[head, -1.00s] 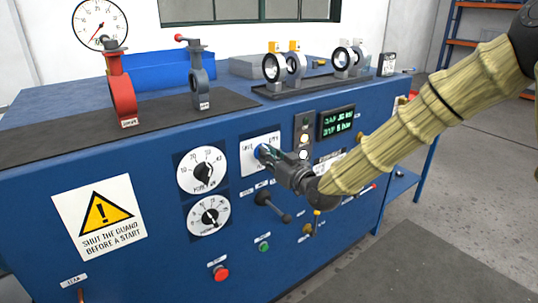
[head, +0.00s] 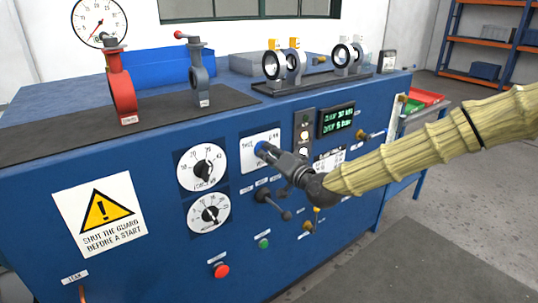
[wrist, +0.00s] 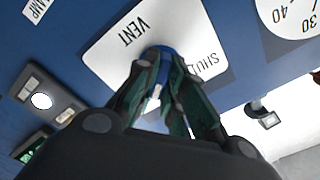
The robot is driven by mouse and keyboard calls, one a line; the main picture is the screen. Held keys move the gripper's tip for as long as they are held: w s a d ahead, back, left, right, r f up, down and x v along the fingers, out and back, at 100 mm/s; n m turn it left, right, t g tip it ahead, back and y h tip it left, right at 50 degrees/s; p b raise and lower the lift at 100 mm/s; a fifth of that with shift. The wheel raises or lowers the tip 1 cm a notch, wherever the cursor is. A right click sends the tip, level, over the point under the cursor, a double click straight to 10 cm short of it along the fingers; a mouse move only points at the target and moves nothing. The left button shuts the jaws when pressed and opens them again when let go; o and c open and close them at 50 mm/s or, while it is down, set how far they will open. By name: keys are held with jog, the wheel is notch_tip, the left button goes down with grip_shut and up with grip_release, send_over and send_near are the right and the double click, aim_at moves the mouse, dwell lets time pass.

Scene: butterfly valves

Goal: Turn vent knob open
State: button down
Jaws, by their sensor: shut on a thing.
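The vent knob (head: 261,146) is blue and sits on a white plate (head: 248,162) on the blue panel's front. In the wrist view its blue body (wrist: 158,51) shows at the fingertips, on the plate (wrist: 105,52) marked VENT and, to the right, SHUT. My gripper (head: 266,150) reaches it from the right in the head view. In the wrist view my gripper (wrist: 160,72) has a finger on each side of the knob, shut on it. The fingers hide much of the knob, and its pointing direction is unclear.
Two dials (head: 203,168) lie left of the plate. A black lever (head: 272,203) stands just below my gripper, with a red button (head: 221,271) lower down. A lit display (head: 337,120) and a blue-handled lever (head: 371,135) are to the right.

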jog(key=shift+m, duration=0.7)
jog(key=c, duration=1.5)
grip_release()
jog(key=v, duration=1.2)
